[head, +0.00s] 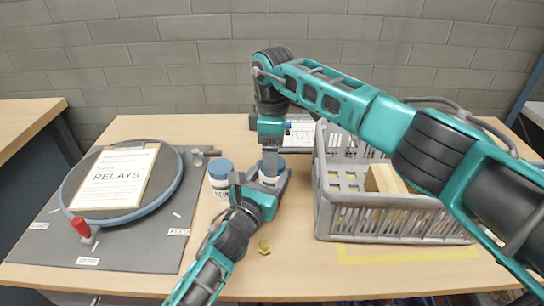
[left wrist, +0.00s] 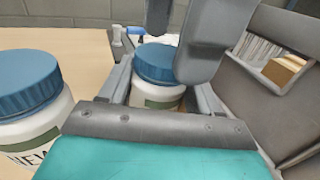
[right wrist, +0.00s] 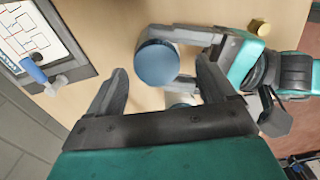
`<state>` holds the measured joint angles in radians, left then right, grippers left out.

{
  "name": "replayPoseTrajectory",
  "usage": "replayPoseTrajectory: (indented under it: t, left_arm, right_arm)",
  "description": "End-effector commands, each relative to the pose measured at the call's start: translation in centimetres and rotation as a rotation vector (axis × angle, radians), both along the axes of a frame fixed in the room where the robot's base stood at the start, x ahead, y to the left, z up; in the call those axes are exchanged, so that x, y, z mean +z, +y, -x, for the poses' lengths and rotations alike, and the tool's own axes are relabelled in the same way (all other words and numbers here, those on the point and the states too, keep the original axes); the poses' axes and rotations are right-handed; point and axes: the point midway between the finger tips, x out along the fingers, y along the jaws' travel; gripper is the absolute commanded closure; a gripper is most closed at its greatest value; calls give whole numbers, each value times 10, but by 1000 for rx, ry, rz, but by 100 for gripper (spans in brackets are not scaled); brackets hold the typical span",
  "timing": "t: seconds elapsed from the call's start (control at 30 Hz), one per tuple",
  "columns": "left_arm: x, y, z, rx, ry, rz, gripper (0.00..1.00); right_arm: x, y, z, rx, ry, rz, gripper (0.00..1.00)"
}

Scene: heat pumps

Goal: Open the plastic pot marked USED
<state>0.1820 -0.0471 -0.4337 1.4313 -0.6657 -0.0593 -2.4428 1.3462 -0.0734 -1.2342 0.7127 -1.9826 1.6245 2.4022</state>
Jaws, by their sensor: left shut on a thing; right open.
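A white pot (left wrist: 155,95) with a blue lid (right wrist: 157,63) stands on the table in the left gripper's jaws. Its label is mostly hidden, so I cannot read the word. My left gripper (head: 268,183) is shut around this pot's body from the front. My right gripper (head: 270,155) points down from above, open, with its fingers on either side of the blue lid in the right wrist view.
A grey crate (head: 395,222) with items inside stands close on the right. A round turntable with a RELAYS clipboard (head: 115,178) is on the left. A small brass piece (head: 264,247) lies in front. A white diagram board (head: 300,133) stands behind.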

Motion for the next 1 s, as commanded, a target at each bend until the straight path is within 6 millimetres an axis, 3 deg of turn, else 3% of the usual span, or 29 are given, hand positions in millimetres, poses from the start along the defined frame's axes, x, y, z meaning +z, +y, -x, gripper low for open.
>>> replayPoseTrajectory:
  t: [0.1, 0.27, 0.6, 0.73, 1.0]
  left_arm:
    - [-1, 0, 1, -1, 2, 0, 100]
    - [-1, -1, 1, -1, 2, 0, 100]
    - [-1, -1, 1, -2, 1, 1, 100]
    - [-1, -1, 1, -2, 1, 1, 100]
    - [-1, -1, 1, -1, 1, 1, 100]
  right_arm:
    - [19, 0, -1, -1, -3, -1, 16]
    - [31, 0, -1, -11, -1, -1, 20]
    - [60, 0, -3, -277, -1, -1, 20]
    - [50, 0, -3, -302, 1, 1, 20]
    - [8, 0, -3, -300, 1, 1, 20]
